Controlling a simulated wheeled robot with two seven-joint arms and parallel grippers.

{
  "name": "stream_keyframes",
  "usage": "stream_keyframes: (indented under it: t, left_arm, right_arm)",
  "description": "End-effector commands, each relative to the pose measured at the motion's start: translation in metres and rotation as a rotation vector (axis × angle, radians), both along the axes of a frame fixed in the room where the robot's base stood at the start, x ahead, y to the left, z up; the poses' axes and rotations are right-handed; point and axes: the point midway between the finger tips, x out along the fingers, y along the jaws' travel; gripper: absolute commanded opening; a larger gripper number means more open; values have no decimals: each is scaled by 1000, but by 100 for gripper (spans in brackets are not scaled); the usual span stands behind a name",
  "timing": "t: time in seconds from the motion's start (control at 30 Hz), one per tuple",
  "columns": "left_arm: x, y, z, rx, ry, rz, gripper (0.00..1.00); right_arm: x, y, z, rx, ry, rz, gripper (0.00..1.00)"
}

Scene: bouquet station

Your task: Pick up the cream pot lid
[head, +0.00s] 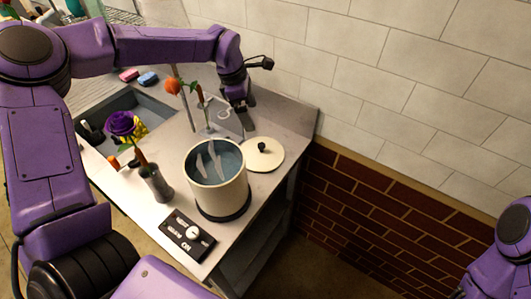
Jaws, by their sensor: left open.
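The cream pot lid (268,163) lies flat on the counter, just right of the cream pot. It is a round disc with a small black knob on top. My left gripper (243,116) is open and empty, pointing down behind the lid, up and left of it in the picture and apart from it. The cream pot (212,200) stands uncovered on a dark round base, with bluish contents and pale shapes inside. Of my right arm only a purple part shows at the right edge; its gripper is out of the picture.
A grey vase (157,186) with a purple flower (120,123) stands left of the pot. An orange flower (173,86) stands near my left gripper. A black control panel (187,235) is in front. A sink (128,112) is at left. A tiled wall (370,90) bounds the right.

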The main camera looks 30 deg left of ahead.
Motion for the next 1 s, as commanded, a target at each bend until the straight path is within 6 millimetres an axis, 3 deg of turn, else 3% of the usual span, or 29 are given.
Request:
stream_keyframes:
  t: [0.03,0.1,0.33,0.77,1.0]
  left_arm:
    - [0,-1,-15,0,0,-1,96]
    - [1,-1,-26,0,0,-2,96]
    - [1,-3,-49,0,0,-5,96]
    - [9,-18,-103,2,4,-6,96]
    - [16,-29,-142,1,3,-4,96]
  right_arm:
    - [0,0,-15,1,1,0,43]
    - [-1,0,-26,0,1,0,43]
    - [0,0,-48,1,1,0,43]
    - [0,0,-26,0,0,0,43]
    - [0,0,-9,0,0,0,43]
